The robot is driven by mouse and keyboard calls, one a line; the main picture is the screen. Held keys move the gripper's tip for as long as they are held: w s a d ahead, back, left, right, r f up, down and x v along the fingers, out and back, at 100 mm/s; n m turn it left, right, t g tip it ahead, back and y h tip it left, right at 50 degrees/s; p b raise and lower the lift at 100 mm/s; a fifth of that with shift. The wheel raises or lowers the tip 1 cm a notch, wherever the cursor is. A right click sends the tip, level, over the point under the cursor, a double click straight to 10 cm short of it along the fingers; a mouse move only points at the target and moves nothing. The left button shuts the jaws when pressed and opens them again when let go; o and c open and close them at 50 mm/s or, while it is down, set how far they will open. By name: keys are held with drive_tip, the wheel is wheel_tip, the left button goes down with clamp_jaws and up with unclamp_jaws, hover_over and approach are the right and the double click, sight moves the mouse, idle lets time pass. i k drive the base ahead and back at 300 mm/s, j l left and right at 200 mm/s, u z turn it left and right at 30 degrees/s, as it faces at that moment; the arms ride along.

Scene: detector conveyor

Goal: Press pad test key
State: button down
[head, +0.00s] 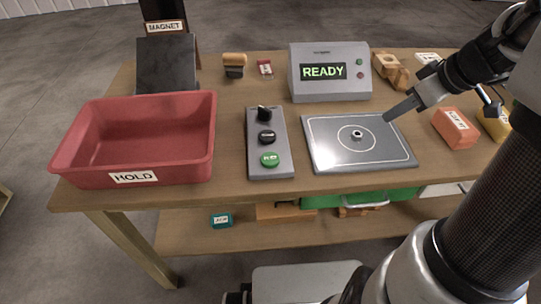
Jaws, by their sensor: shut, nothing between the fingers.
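A grey control strip (271,142) lies on the table, with a black knob (264,113), a black button (266,137) and a green button (269,159). The button lettering is too small to read. A grey pad (330,154) with a white outline and circle lies right of it. A small metal ring-like piece (357,134) sits in the circle. A grey box (311,87) behind the pad shows READY and has a small green button (360,62) and a red one (360,75). My gripper (387,118) is shut and empty, above the pad's far right corner.
A red HOLD bin (190,170) stands at the left, before a dark MAGNET block (167,62). An orange labelled block (454,128) and a yellow item (494,124) lie right of the pad. Wooden pieces (391,69) lie behind my gripper. The air above the pad is clear.

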sight(269, 160)
drive_tip(key=k+j, duration=0.1)
drive_tip(key=j, duration=0.3)
drive_tip(key=k+j, duration=0.1)
drive_tip(key=j, duration=0.35)
drive_tip(key=k+j, duration=0.1)
drive_tip(key=j, duration=0.3)
